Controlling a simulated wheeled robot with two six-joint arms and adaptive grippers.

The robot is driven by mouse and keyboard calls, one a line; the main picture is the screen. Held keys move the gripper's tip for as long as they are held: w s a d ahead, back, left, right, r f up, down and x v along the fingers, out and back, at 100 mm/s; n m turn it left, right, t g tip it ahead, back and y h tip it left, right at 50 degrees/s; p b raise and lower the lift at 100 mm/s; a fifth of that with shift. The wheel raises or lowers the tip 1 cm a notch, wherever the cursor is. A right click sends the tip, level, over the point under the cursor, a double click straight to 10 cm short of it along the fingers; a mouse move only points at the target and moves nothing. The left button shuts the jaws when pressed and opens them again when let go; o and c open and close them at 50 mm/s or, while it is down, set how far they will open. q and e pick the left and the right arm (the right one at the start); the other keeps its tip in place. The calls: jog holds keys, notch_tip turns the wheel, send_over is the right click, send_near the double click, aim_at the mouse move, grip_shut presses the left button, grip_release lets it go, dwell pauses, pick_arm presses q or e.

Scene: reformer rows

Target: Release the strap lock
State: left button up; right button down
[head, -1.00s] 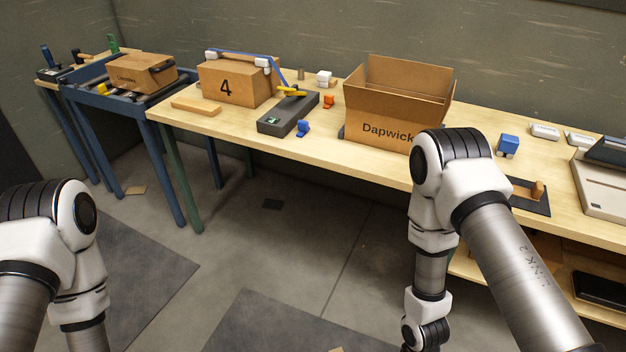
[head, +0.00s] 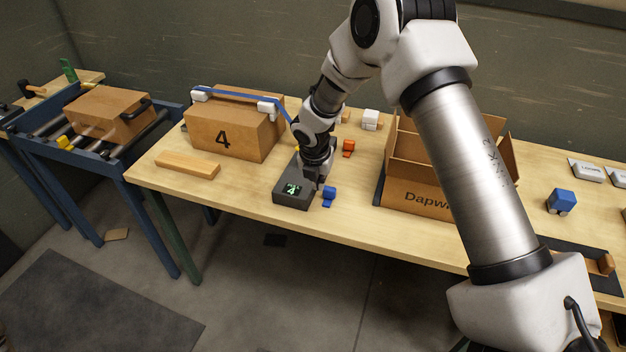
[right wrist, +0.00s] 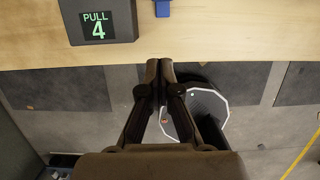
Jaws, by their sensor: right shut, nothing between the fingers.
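A dark grey strap device (head: 291,192) with a lit green display reading 4 lies on the bench. The right wrist view shows its display (right wrist: 97,28) reading "PULL 4". A blue strap (head: 236,93) runs over the cardboard box marked 4 (head: 222,138) and down toward this device. White corner pieces (head: 268,107) sit under the strap. My right gripper (head: 315,180) is shut and empty at the device's right side; whether it touches cannot be told. It also shows in the right wrist view (right wrist: 161,64). The arm hides most of the device's lever. My left gripper is out of view.
A blue clip (head: 328,195) lies close beside the gripper, an orange clip (head: 348,147) behind it. An open carton (head: 425,200) stands right, a wooden strip (head: 187,165) left. A roller table (head: 60,130) is at far left. The bench's front strip is mostly clear.

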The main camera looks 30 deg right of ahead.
jog(key=s, duration=0.2)
jog(key=p, duration=0.2)
send_near(327, 201)
jog(key=f, duration=0.1)
jog(key=s+a+f, duration=0.1)
jog(key=f, duration=0.1)
jog(key=s+a+f, duration=0.1)
jog(key=shift+a+f, duration=0.1)
jog(key=shift+f, duration=0.3)
jog(key=shift+w+d+p, duration=0.6)
jog(key=shift+w+d, duration=0.65)
jog(key=shift+d, duration=0.3)
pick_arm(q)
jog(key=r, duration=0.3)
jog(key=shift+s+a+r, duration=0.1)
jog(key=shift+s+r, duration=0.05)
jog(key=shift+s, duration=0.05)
pick_arm(e)
jog(key=shift+w, duration=0.1)
